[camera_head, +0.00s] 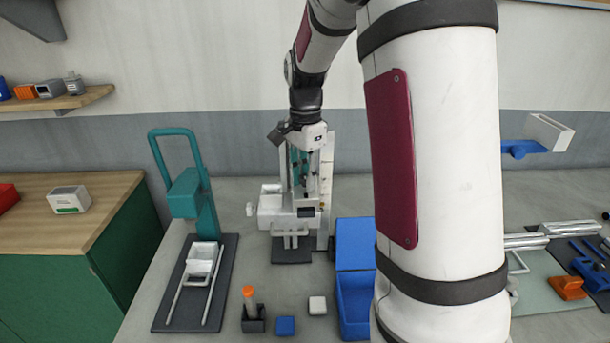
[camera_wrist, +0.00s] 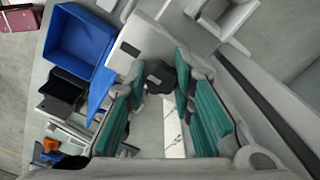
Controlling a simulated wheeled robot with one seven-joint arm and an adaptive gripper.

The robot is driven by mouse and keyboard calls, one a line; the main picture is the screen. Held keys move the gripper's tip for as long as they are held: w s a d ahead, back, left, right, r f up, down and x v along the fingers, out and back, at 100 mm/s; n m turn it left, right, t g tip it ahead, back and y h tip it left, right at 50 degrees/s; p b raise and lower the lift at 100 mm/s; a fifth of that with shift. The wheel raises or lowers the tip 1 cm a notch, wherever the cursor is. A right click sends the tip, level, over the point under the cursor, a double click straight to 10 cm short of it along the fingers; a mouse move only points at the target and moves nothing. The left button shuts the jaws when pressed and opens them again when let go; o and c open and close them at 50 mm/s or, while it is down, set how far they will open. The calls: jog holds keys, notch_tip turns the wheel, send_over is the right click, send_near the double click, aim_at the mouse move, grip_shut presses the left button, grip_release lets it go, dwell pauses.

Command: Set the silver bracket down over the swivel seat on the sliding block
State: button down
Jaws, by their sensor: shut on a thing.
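My gripper (camera_head: 303,185) points down at the white upright machine (camera_head: 272,207) in the middle of the bench. In the wrist view its teal fingers (camera_wrist: 165,85) are close around a small dark grey knob-like part (camera_wrist: 158,74). I cannot tell whether this part belongs to the machine. I cannot pick out the silver bracket or the swivel seat for certain. A white block (camera_head: 202,258) sits on two rails over a dark base at the left; I cannot tell whether it is the sliding block. Silver bars (camera_head: 570,228) lie at the right.
A teal handled stand (camera_head: 186,195) is at the left. A blue bin (camera_head: 354,288), an orange-topped peg in a dark holder (camera_head: 252,318), a blue cube (camera_head: 285,326) and a white cube (camera_head: 317,305) stand in front. My arm hides part of the right side.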

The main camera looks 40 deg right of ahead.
jog(key=shift+f, duration=0.3)
jog(key=c, duration=1.3)
grip_release()
